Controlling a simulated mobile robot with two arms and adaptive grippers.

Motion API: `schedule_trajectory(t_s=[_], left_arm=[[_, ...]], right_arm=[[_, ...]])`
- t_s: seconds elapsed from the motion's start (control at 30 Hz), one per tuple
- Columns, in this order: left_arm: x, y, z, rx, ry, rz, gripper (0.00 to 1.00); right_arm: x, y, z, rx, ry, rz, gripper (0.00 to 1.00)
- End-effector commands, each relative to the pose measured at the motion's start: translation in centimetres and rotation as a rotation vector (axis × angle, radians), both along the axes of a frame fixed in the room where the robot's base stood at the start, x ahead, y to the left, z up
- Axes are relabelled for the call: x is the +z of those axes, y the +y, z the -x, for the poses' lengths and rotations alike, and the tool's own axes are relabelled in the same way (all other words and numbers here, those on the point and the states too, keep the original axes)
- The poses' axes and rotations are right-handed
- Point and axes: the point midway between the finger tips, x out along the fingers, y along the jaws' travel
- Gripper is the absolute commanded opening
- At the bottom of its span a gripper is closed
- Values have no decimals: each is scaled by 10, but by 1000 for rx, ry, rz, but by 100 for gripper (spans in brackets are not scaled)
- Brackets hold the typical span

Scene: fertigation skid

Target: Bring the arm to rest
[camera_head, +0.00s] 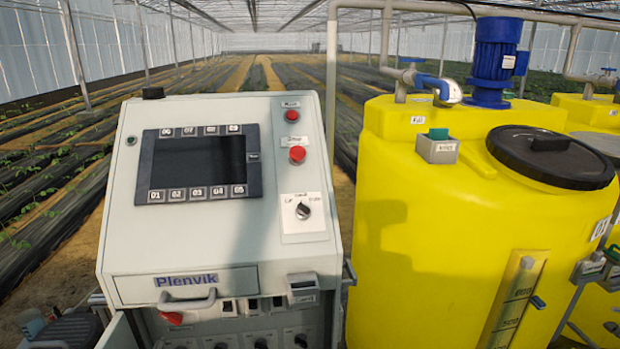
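Neither of my grippers nor my arms can be made out in the head view. A grey control cabinet (225,240) stands at centre left, with a sloped front panel. It carries a dark screen (198,163) with numbered keys above and below it. To the right of the screen are two red buttons, an upper one (291,115) and a lower one (297,154), and a black rotary knob (303,211). A drawer with a handle (187,299) sits below, labelled Plenvik.
A yellow tank (430,240) stands close at the right, with a black lid (550,155) and a blue motor (495,60) on top. Grey pipes (332,70) run above it. Planted rows (45,200) lie behind and to the left.

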Motion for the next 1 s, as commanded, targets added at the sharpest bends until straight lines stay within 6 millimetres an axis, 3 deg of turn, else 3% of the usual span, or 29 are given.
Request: schedule_trajectory(t_s=[0.13, 0.27, 0.4, 0.47, 0.6, 0.8, 0.9, 1.0], left_arm=[[-93, -44, 9, -139, 224, -222, 55], [-181, -84, 37, -319, 423, -468, 55], [-269, -120, 91, -553, 602, -741, 55], [-303, -131, 120, -667, 667, -859, 55], [-374, -149, 199, -959, 783, -1137, 55], [-447, -144, 329, -1432, 848, -1510, 55], [-467, -133, 385, -1643, 835, -1652, 55], [-477, -121, 424, -1802, 806, -1751, 55]], right_arm=[[0, 0, 0, 0, 0, 0, 0], [0, 0, 0, 0, 0, -1, 0], [-1, 1, 0, 0, 0, -1, 0], [-1, 1, 0, 0, 0, -1, 0], [-1, 1, 0, 0, 0, -1, 0], [-1, 1, 0, 0, 0, -1, 0], [-1, 1, 0, 0, 0, -1, 0], [-1, 1, 0, 0, 0, -1, 0]])
